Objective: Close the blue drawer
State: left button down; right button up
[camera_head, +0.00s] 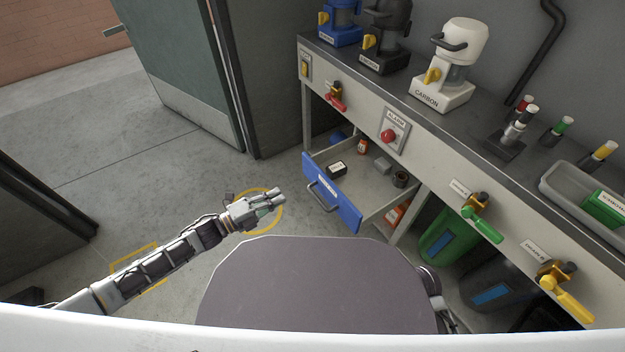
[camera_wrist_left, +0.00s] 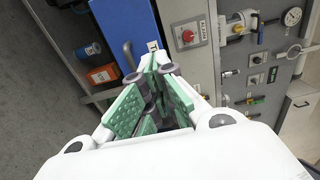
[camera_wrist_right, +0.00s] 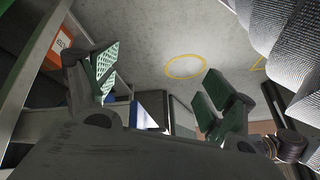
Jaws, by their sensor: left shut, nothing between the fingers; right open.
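The blue drawer (camera_head: 345,211) is pulled out from under the counter in the head view, its blue front with a dark bar handle (camera_head: 322,197) facing my side. Inside lie a black box, a small red bottle, a grey block and a dark roll. My left gripper (camera_head: 276,199) is shut and empty, left of the drawer front and apart from it. In the left wrist view, the blue front (camera_wrist_left: 122,22) shows beyond the left fingertips (camera_wrist_left: 156,68). My right gripper (camera_wrist_right: 165,92) is open with nothing between its fingers; in the head view it is mostly hidden.
The counter (camera_head: 405,125) carries coffee-grinder-like machines and a grey tray (camera_head: 565,190). Red, green and yellow valve handles and a red alarm button (camera_head: 388,135) stick out from its front. A green bin (camera_head: 447,235) stands right of the drawer.

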pick_arm(q)
jog(key=shift+w+d, duration=0.15)
pick_arm(e)
jog(key=shift+f, duration=0.15)
pick_arm(q)
jog(key=b, duration=0.3)
send_near(320, 174)
jog(key=shift+x, duration=1.7)
jog(key=shift+b+x, duration=0.6)
jog(key=shift+x, duration=1.3)
pick_arm(e)
notch_tip(320, 174, down, 7)
jog(key=a+t+y, duration=0.1)
jog(key=shift+a+f+m, duration=0.15)
jog(key=shift+m, duration=0.15)
pick_arm(q)
jog(key=shift+r, duration=0.1)
pick_arm(e)
jog(key=shift+w+r, duration=0.2)
jog(key=shift+w, duration=0.2)
pick_arm(q)
jog(key=shift+d, duration=0.15)
